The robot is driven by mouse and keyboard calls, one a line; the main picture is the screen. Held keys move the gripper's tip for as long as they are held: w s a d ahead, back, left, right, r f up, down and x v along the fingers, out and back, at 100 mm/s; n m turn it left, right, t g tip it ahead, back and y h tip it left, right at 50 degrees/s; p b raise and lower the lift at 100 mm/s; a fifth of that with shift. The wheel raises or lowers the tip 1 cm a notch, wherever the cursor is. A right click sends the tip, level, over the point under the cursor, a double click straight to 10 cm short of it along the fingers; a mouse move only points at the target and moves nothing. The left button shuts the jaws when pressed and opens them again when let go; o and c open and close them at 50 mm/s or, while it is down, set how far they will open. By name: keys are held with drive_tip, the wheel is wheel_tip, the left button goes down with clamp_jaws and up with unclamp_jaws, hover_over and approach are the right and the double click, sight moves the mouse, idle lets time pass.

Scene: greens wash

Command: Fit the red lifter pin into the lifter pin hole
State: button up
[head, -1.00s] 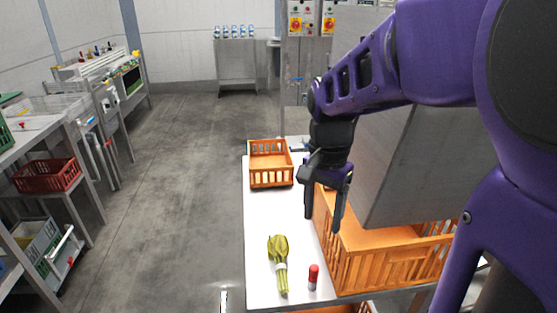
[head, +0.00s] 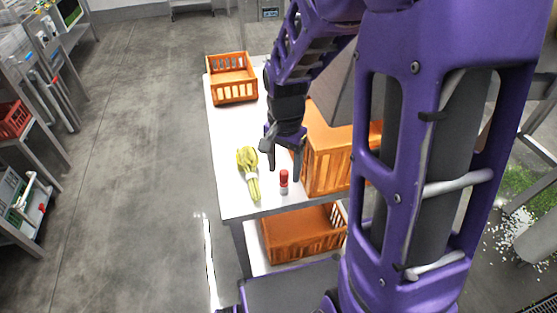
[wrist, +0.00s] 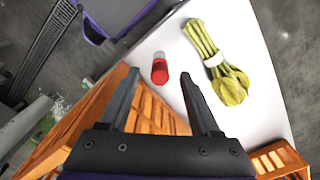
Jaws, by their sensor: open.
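The red lifter pin (head: 284,181) stands near the front edge of the white table; its top is red and its lower part is pale. The wrist view shows the pin (wrist: 159,69) ahead of the fingertips, roughly between their lines. My gripper (head: 284,160) is open and empty, just behind and above the pin in the head view. In the wrist view my gripper (wrist: 160,78) has its two fingers wide apart, with neither touching the pin. I cannot make out the lifter pin hole in these frames.
A bundle of yellow-green greens (head: 249,172) with a white band lies left of the pin. A large orange crate (head: 325,165) stands close on the right. A smaller orange crate (head: 232,88) sits at the table's far end. Another orange crate (head: 300,236) is on the shelf below.

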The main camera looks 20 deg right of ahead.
sight(284, 172)
drive_tip(key=shift+f, duration=0.85)
clamp_jaws()
drive_tip(key=shift+r, duration=0.3)
drive_tip(key=shift+r+p, duration=2.3)
drive_tip(key=shift+r, duration=0.4)
drive_tip(key=shift+r, duration=0.15)
wheel_tip(284, 172, up, 8)
drive_tip(key=p, duration=0.4)
